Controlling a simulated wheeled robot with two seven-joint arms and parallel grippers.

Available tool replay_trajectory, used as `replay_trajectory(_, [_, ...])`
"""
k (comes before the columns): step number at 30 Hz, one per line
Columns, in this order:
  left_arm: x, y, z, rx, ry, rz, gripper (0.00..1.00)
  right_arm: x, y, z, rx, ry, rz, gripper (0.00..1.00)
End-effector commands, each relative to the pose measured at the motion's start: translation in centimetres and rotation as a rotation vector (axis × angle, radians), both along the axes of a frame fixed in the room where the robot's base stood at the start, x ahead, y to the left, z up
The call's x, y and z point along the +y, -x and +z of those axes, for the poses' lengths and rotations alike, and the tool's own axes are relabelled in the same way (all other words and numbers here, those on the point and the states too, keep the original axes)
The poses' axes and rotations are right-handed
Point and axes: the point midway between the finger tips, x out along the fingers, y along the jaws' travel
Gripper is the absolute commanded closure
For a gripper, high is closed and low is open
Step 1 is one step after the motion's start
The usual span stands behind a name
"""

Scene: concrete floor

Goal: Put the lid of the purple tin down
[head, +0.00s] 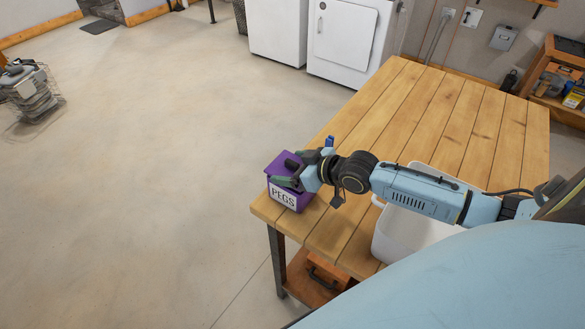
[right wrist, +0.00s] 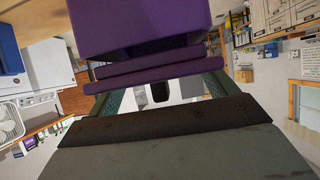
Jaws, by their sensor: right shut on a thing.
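The purple tin (head: 284,197), labelled PEGS, stands upright at the table's near left corner. Its purple lid (head: 278,165), with a black knob, is at the top of the tin. My right gripper (head: 293,169) comes in from the right, low over the tin, and is shut on the lid. In the right wrist view the lid (right wrist: 150,83) lies between the two green fingers, with the knob between them and the tin (right wrist: 140,25) close against it. My left gripper is out of view.
The wooden table (head: 440,120) has wide bare planks behind my right arm. A white bin (head: 392,243) stands on the table right of the tin, partly under the arm. A small blue thing (head: 330,141) shows just behind the gripper. The table's left edge is close to the tin.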

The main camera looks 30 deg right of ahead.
Motion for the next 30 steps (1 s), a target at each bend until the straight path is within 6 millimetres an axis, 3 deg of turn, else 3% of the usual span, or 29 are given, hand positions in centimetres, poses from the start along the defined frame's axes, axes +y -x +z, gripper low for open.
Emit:
replay_trajectory(5, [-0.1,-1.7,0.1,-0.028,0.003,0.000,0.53,0.0,0.0,-0.6,-0.002,-0.001,0.000,0.38])
replay_trajectory(20, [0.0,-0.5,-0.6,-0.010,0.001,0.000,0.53,0.0,0.0,-1.6,-0.001,0.000,0.000,0.38])
replay_trajectory(21, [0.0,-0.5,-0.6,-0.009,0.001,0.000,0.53,0.0,0.0,-1.7,-0.001,0.000,0.000,0.13])
replay_trajectory(24, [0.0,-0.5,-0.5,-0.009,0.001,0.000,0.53,0.0,0.0,-1.6,-0.001,0.000,0.000,0.00])
replay_trajectory(30, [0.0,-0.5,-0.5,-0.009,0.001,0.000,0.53,0.0,0.0,-1.6,-0.001,0.000,0.000,0.00])
